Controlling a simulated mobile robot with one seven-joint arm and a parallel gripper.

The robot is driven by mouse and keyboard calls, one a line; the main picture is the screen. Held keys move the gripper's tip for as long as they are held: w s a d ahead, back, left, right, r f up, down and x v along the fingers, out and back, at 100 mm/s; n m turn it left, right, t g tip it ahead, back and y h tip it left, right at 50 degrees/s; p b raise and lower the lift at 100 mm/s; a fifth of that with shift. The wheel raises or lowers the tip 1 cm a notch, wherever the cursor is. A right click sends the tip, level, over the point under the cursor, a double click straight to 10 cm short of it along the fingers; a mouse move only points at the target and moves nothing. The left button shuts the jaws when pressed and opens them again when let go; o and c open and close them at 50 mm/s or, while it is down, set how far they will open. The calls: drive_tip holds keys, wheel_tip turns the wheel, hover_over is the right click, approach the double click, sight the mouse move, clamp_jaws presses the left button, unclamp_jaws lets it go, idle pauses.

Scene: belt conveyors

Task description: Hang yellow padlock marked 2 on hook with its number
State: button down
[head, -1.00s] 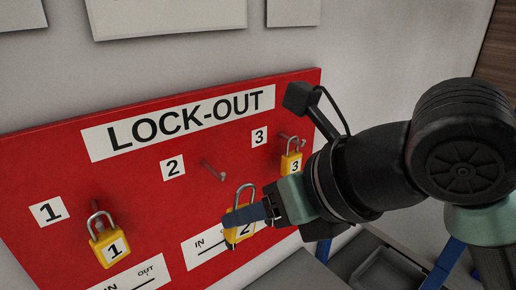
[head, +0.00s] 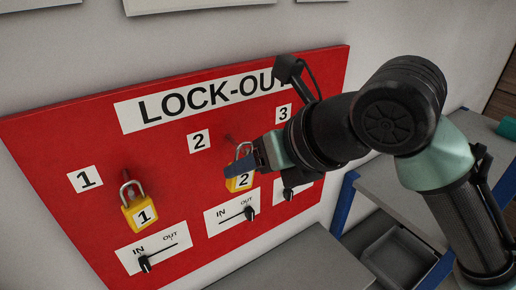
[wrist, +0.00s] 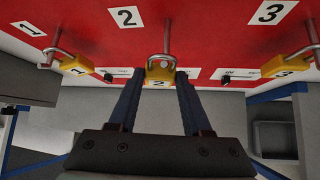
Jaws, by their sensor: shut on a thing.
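The yellow padlock marked 2 (head: 240,182) is held upright between the blue fingers of my gripper (head: 233,165), in front of the red lock-out board (head: 90,130). In the wrist view the padlock (wrist: 160,72) sits between both fingertips, its shackle upward. The hook of number 2 (wrist: 167,38) sticks out at the shackle; I cannot tell whether it passes through the loop. In the head view this hook (head: 229,139) is partly hidden by the shackle and gripper. The label 2 (head: 199,141) is up and left of it.
Padlock 1 (head: 139,214) hangs on its hook at the left. Padlock 3 (wrist: 287,64) hangs at the right in the wrist view; my arm hides it in the head view. Switch levers (head: 145,263) stick out below. A grey bin (head: 398,262) stands at lower right.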

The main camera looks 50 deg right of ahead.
drive_tip(key=shift+w+d, duration=0.15)
drive_tip(key=shift+w, duration=0.4)
drive_tip(key=shift+b+x, duration=0.85)
drive_tip(key=shift+b, duration=0.1)
drive_tip(key=shift+d, duration=0.1)
drive_tip(key=shift+c, duration=1.3)
unclamp_jaws()
drive_tip(key=p+v, duration=0.3)
drive_tip(key=v, duration=1)
drive_tip(key=shift+p, duration=0.3)
drive_tip(key=shift+s+d+f, duration=0.1)
